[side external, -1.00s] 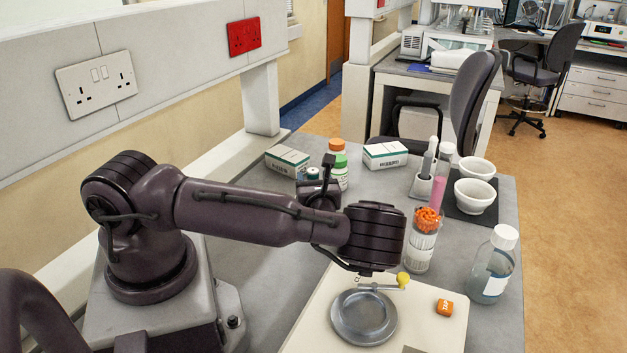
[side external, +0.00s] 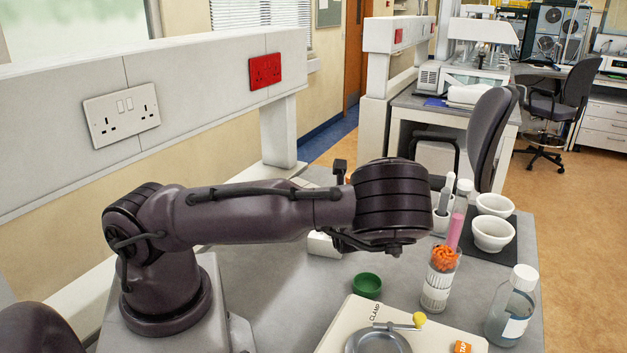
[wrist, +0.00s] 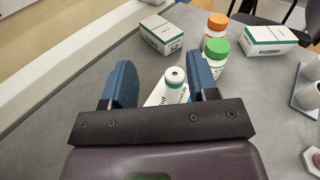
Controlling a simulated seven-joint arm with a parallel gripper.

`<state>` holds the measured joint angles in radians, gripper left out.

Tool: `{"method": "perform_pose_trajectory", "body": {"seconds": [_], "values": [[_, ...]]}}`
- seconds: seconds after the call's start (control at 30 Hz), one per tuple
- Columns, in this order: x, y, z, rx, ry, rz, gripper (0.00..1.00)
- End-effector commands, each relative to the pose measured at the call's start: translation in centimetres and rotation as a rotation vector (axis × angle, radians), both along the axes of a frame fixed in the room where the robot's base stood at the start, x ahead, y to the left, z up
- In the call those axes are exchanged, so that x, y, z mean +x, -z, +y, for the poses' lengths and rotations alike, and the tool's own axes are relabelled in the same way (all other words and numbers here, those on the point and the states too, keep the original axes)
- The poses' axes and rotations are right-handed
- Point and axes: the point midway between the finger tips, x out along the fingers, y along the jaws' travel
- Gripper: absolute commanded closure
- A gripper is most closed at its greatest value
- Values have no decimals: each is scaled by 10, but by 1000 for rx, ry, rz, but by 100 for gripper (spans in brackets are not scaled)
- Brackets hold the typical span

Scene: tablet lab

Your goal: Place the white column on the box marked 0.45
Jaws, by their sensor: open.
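My gripper (wrist: 163,84) is open, with one blue-grey finger on each side and no visible contact. A white and green box (wrist: 161,34) lies beyond at upper left, and a similar box (wrist: 264,39) lies at upper right. Their printed marks are too small to read, so I cannot tell which is 0.45. In the side view my arm hides the column and most of this area.
An orange-capped bottle (wrist: 214,30) and a green-capped bottle (wrist: 216,57) stand close beyond the right finger. In the side view a green dish (side external: 367,286), a beaker with orange contents (side external: 438,283) and a clear bottle (side external: 512,312) stand on the bench.

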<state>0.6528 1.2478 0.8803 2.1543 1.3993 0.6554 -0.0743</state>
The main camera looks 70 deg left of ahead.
Motion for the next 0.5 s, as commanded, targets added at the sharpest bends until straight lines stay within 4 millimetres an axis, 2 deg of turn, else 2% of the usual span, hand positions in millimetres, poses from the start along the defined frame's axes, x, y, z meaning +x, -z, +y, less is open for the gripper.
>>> {"method": "perform_pose_trajectory", "body": {"seconds": [0.1,0.27,0.37,0.5], "values": [[-19,0,-13,-173,-157,-181,46],[-38,-7,-42,-414,-378,-421,46],[-46,-18,-64,-561,-506,-559,46],[-54,-43,-97,-767,-665,-741,46]]}}
